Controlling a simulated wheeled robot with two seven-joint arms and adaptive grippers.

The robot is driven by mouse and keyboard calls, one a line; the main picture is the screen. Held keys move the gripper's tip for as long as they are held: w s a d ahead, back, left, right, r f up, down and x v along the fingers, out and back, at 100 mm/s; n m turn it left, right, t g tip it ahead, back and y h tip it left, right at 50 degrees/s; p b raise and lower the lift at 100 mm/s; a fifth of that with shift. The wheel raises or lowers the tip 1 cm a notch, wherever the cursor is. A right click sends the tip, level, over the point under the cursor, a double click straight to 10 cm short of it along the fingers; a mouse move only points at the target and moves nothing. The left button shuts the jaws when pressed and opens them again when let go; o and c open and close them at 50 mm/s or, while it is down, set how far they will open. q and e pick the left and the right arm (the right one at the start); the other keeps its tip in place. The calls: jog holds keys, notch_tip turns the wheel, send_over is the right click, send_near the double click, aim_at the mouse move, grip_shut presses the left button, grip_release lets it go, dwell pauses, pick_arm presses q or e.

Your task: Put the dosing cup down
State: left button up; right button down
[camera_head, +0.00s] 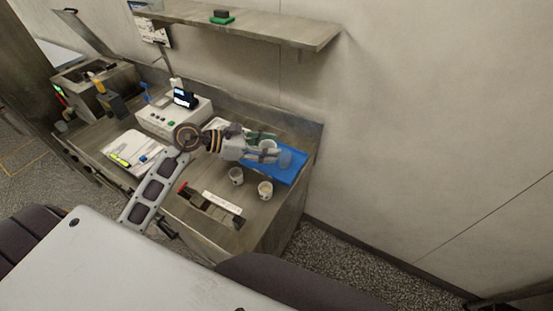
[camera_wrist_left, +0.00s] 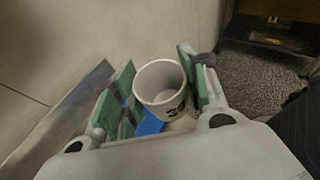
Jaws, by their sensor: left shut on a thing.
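The dosing cup (camera_head: 268,145) is a small white cup held in my left gripper (camera_head: 270,154), above or at the blue mat (camera_head: 292,177). In the left wrist view the cup (camera_wrist_left: 158,84) is white with dark lettering and an open top, and stands between the green finger pads of my left gripper (camera_wrist_left: 160,88). The gripper is shut on it. A patch of blue shows below the cup. I cannot tell whether its base touches the mat. My right gripper is not in view.
Two other white cups, one (camera_head: 236,176) left and one (camera_head: 265,191) right, stand on the bench front. A white machine (camera_head: 172,117) is behind left. A dark holder with a white label strip (camera_head: 222,202) lies near the front edge. A shelf (camera_head: 270,30) hangs above.

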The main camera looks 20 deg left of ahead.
pick_arm(q)
jog(key=shift+s, duration=0.1)
jog(key=w+a+f+n+t+y+b, duration=0.2)
jog(key=w+a+f, duration=0.3)
jog(key=w, duration=0.3)
jog(key=w+a+f+n+t+y+b, duration=0.1)
jog(key=w+a+f+b, duration=0.3)
jog(key=w, duration=0.5)
jog(key=shift+a+f+n+t+y, duration=0.45)
jog(key=shift+f+n+y, duration=0.2)
jog(key=shift+n, duration=0.25)
jog(key=shift+w+f, duration=0.1)
jog(key=shift+h, duration=0.25)
notch_tip(320, 180, down, 5)
jog(key=shift+f, duration=0.6)
